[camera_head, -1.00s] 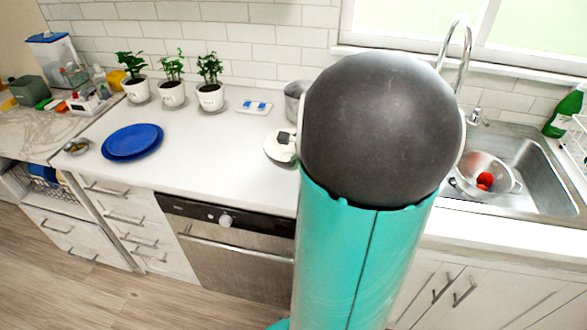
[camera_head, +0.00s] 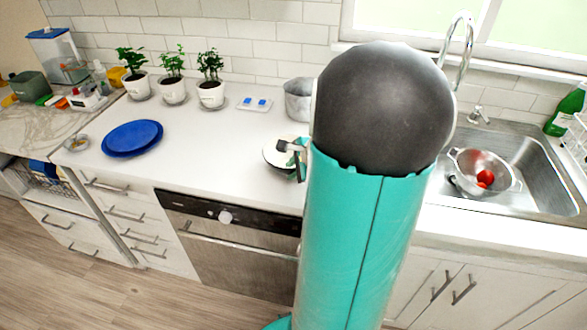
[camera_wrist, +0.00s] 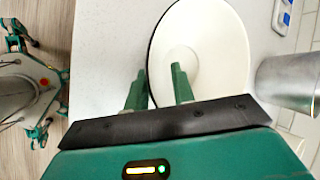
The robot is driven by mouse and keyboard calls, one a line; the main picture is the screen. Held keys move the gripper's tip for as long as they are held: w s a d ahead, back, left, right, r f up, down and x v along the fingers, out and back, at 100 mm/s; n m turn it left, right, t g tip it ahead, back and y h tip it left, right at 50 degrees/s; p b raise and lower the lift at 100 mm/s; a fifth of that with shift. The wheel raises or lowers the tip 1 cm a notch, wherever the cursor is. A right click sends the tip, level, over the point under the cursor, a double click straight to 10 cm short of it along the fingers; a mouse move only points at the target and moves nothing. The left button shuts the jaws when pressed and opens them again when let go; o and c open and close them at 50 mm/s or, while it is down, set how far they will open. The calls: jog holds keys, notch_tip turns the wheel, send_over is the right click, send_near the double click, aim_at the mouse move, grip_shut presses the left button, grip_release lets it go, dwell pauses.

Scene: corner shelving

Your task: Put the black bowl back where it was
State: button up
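The black bowl (camera_wrist: 218,62) shows a whitish inside and a thin dark rim in the wrist view. In the head view the bowl (camera_head: 272,156) appears to be on the white counter, partly hidden by my arm. My gripper (camera_wrist: 158,70) is open, its two green fingers apart at the bowl's near-left rim. One finger is outside the rim and the other is over the inside. In the head view my gripper (camera_head: 291,147) shows only partly beside my large arm link.
A metal pot (camera_head: 298,100) stands close behind the bowl. A blue-and-white tray (camera_head: 254,104), potted plants (camera_head: 210,92) and blue plates (camera_head: 132,138) are on the counter to the left. A sink (camera_head: 530,170) with a colander (camera_head: 480,172) is right. The middle counter is clear.

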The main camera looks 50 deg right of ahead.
jog(key=shift+r, duration=0.15)
jog(key=shift+s+r, duration=0.2)
jog(key=shift+r, duration=0.1)
jog(key=v, duration=1.1)
jog(key=shift+s, duration=0.15)
